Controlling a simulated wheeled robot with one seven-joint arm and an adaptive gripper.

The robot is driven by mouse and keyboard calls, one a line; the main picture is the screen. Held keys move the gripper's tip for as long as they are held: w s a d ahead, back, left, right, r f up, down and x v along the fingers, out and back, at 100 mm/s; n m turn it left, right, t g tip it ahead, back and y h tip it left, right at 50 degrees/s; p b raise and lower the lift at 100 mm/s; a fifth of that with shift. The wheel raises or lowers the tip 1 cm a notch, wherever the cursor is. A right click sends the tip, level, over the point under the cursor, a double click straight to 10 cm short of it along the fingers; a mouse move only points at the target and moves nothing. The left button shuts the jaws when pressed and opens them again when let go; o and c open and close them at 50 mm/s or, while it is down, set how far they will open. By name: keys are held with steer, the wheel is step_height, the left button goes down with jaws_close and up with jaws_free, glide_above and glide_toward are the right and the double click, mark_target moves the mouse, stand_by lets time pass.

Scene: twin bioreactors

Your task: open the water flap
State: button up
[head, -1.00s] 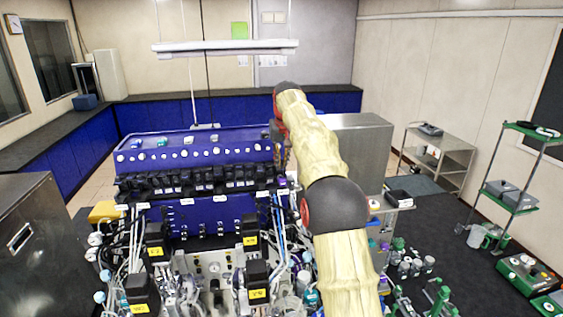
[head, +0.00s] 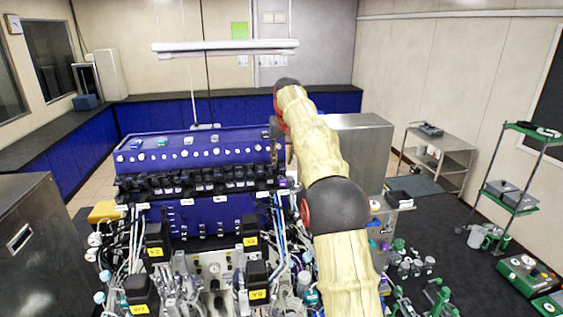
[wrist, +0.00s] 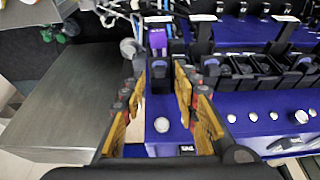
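My gripper (wrist: 158,78) is open and empty in the wrist view, with its yellow and black fingers apart. It hangs over the right end of the blue bioreactor housing. A row of black flaps shows in the wrist view, with one flap (wrist: 160,70) seen between the fingertips. More flaps (wrist: 262,66) continue to the right. The same black row (head: 200,182) runs along the housing in the head view. I cannot tell which one is the water flap, as labels are too small to read. In the head view my gripper is mostly hidden behind my arm.
The blue housing top (head: 150,142) has a line of round white knobs. A steel cabinet (head: 362,140) stands close behind on the right. Tubes and yellow-labelled black heads (head: 257,275) crowd the front. Green-framed carts and bottles stand at the right.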

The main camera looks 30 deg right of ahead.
steer(key=v, duration=1)
steer(key=shift+s+r, duration=0.25)
steer(key=shift+r, duration=0.05)
